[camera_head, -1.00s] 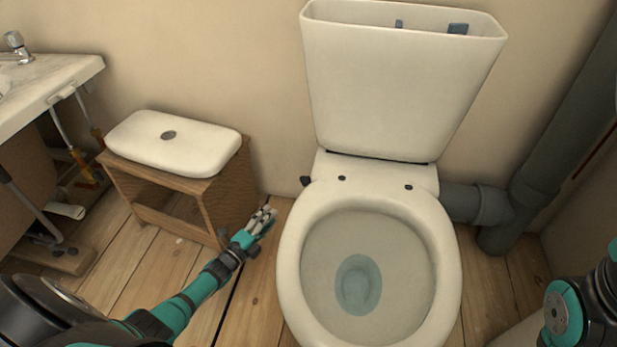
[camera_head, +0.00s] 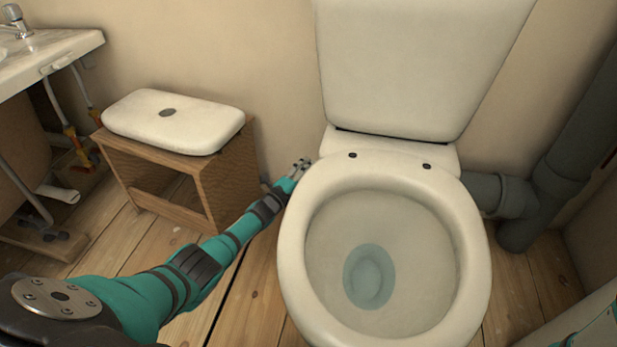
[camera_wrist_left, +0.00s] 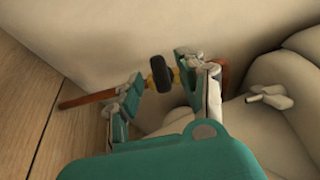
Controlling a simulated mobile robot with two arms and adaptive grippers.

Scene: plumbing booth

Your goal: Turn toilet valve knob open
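The toilet valve knob (camera_wrist_left: 159,70) is black, on a brass fitting with a copper pipe (camera_wrist_left: 88,100), in the left wrist view. It sits low by the wall, between and just beyond my left fingers. My left gripper (camera_wrist_left: 158,95) is open, its two fingers spread to either side of the knob's fitting, with no clear contact. In the head view my left gripper (camera_head: 302,165) reaches beside the left rear of the toilet bowl (camera_head: 292,235), and it hides the knob there. My right gripper is outside the views; part of my right arm shows at the lower right.
The white cistern (camera_head: 420,70) stands behind the bowl. A wooden stool (camera_head: 230,180) with a white lid (camera_head: 170,122) on it stands left of my left arm. A sink (camera_head: 50,55) is at the far left, a grey drain pipe (camera_head: 560,160) at the right.

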